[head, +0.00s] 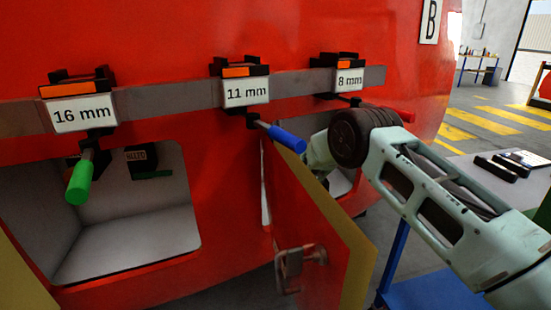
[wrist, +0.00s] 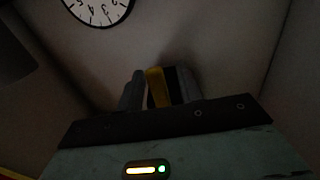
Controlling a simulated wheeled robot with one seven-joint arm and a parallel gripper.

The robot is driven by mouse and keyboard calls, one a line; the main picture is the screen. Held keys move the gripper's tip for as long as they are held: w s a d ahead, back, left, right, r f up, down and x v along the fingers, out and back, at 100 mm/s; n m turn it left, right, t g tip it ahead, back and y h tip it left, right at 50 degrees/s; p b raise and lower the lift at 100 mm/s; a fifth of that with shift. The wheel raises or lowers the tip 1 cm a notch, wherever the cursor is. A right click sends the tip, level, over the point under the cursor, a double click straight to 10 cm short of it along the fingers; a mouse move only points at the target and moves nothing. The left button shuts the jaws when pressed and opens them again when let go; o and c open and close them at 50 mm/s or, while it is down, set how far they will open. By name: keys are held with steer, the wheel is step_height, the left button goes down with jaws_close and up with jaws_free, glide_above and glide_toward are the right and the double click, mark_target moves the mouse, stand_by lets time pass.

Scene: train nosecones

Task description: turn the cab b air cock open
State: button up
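The air cock's handle appears to be the yellow bar (wrist: 156,88) in the dark recess in the wrist view. My gripper (wrist: 160,88) has one grey finger on each side of this bar. The left finger lies close against it, and a dark strip shows between the bar and the right finger. Whether the fingers press on it is too dark to tell. In the head view my arm reaches in from the right, behind the open red door (head: 308,225), which hides my gripper and the cock. A "B" sign (head: 431,20) is on the red nosecone.
A round dial (wrist: 98,8) is above my gripper in the recess, whose walls are close around it. Green (head: 80,180), blue (head: 287,138) and red (head: 388,110) handles stick out from the nosecone. An open recess (head: 140,235) is at left. A grey-topped table (head: 478,172) stands at right.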

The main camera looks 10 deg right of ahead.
steer(key=shift+w, duration=0.2)
jaws_close()
